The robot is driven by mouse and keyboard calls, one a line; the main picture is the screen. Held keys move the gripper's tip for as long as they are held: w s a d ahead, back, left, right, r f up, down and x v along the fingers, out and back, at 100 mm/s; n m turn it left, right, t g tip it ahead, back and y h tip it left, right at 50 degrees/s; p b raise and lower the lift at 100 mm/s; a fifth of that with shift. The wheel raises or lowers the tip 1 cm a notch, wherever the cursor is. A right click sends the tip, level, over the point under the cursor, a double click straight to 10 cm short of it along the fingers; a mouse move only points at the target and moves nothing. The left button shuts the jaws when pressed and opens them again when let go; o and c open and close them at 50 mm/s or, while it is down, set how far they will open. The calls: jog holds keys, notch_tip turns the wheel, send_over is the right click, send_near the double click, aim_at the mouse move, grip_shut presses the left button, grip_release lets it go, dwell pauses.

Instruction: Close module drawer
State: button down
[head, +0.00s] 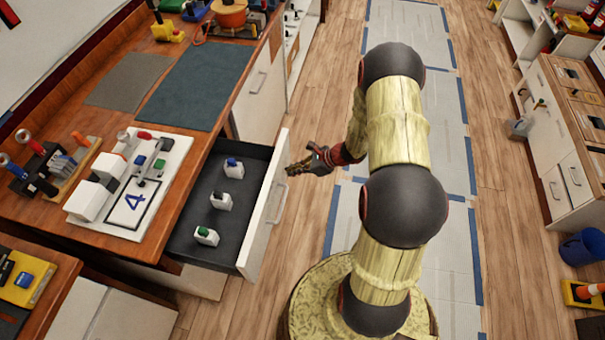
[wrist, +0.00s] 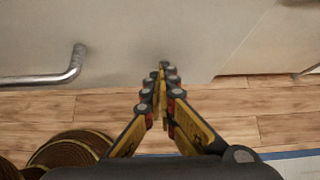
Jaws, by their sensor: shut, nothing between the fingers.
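The module drawer (head: 183,212) is pulled out of the wooden bench in the head view. Its dark tray holds several small white modules with blue and green tops, standing in a row. Its white front panel (head: 264,215) has a metal bar handle (head: 277,204), and the handle also shows at the left in the wrist view (wrist: 45,79). My gripper (head: 290,171) is shut and empty. It is outside the drawer, near the far end of the front panel. In the wrist view the fingertips (wrist: 162,70) point at the pale front, to the right of the handle; contact cannot be told.
The bench top (head: 150,248) carries a white board (head: 148,215) marked 4 beside the drawer. A closed white cabinet door (head: 262,92) is beyond the drawer. The floor to the right of the drawer is clear around my arm. Cabinets (head: 560,150) stand at far right.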

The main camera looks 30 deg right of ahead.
aim_at(231, 160)
jog(key=w+a+b, duration=0.3)
jog(key=w+a, duration=1.4)
jog(key=shift+a, duration=0.1)
jog(key=shift+w, duration=0.1)
